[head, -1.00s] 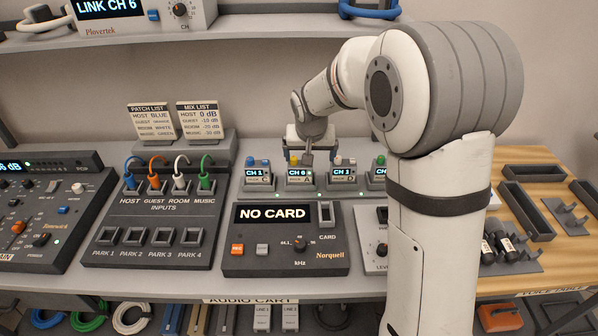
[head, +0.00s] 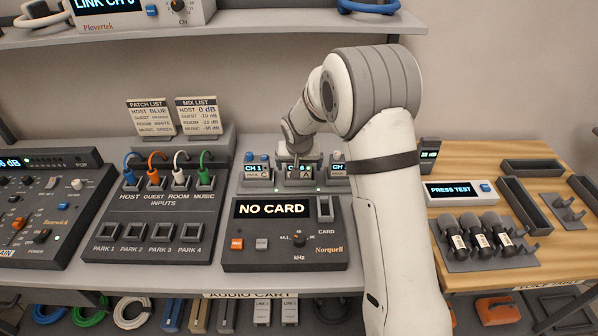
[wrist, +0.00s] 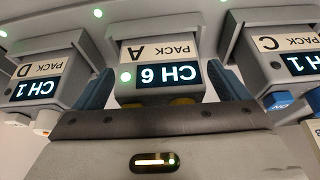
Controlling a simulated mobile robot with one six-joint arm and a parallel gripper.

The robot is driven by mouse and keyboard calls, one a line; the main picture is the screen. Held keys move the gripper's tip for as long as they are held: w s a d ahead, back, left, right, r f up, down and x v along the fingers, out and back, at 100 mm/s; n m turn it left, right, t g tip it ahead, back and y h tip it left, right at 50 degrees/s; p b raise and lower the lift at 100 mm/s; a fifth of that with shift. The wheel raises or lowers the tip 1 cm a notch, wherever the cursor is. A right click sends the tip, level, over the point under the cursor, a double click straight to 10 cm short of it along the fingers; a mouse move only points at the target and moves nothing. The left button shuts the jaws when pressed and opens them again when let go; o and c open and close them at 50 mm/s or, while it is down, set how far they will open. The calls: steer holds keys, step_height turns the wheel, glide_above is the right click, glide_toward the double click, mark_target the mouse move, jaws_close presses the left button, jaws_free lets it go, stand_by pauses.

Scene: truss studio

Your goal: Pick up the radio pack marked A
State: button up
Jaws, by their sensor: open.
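The radio pack marked A (wrist: 155,50) reads CH 6 and appears upside down in the middle of the wrist view. My gripper (wrist: 164,85) is open, with one blue-grey finger on each side of pack A. I cannot tell whether the fingers touch it. In the head view pack A (head: 300,177) sits in its lit dock under my gripper (head: 299,164), its upper part partly covered. Pack C (wrist: 285,55) and pack D (wrist: 45,70), both reading CH 1, flank it closely. Pack C (head: 257,170) is on its left in the head view.
A recorder showing NO CARD (head: 272,211) stands in front of the packs. The patch box with coloured cables (head: 150,215) is to the left. A shelf (head: 250,28) hangs above. On the wooden table at right are microphones (head: 478,238) and a PRESS TEST box (head: 460,192).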

steer(key=shift+c, duration=0.3)
steer(key=c, duration=1.1)
steer(key=shift+r, duration=0.1)
